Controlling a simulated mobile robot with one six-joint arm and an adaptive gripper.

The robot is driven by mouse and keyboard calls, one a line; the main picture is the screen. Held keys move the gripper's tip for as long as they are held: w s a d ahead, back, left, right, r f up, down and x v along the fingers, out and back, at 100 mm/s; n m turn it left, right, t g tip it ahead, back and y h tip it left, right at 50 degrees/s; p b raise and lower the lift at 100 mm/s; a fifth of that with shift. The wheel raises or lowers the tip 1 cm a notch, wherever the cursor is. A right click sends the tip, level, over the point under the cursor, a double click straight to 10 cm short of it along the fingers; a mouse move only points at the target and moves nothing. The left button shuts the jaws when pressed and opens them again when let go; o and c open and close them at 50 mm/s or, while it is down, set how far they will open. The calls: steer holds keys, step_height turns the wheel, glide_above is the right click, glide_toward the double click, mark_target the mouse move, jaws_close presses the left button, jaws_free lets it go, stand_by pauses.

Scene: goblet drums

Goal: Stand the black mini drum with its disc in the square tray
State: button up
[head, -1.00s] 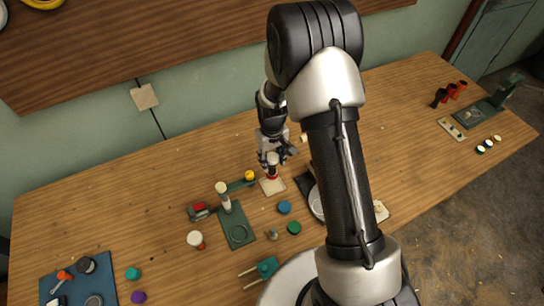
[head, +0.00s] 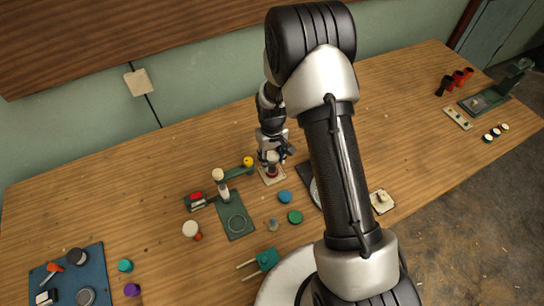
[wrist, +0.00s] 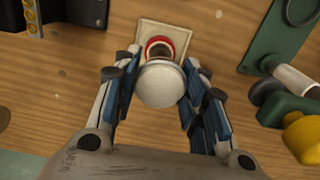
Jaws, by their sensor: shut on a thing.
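My gripper (wrist: 160,95) is shut on a white-topped drum (wrist: 160,84), with a finger on each side of its round head. In the head view my gripper (head: 272,157) is above a small cream square tray (head: 266,182). The tray also shows in the wrist view (wrist: 145,30). A red ring with a dark middle (wrist: 173,42) shows on the tray, just beyond the white head. The head hides most of the drum's body, so I cannot tell its colour or whether its foot touches the ring or tray.
Blue (head: 285,197) and green (head: 295,217) discs lie in front. A dark tray is partly behind my arm. The back left table is clear.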

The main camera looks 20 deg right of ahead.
steer(key=o, duration=0.9)
steer(key=shift+o, duration=0.3)
steer(key=o, duration=0.5)
steer(key=shift+r+p, duration=2.2)
steer(key=shift+r, duration=1.35)
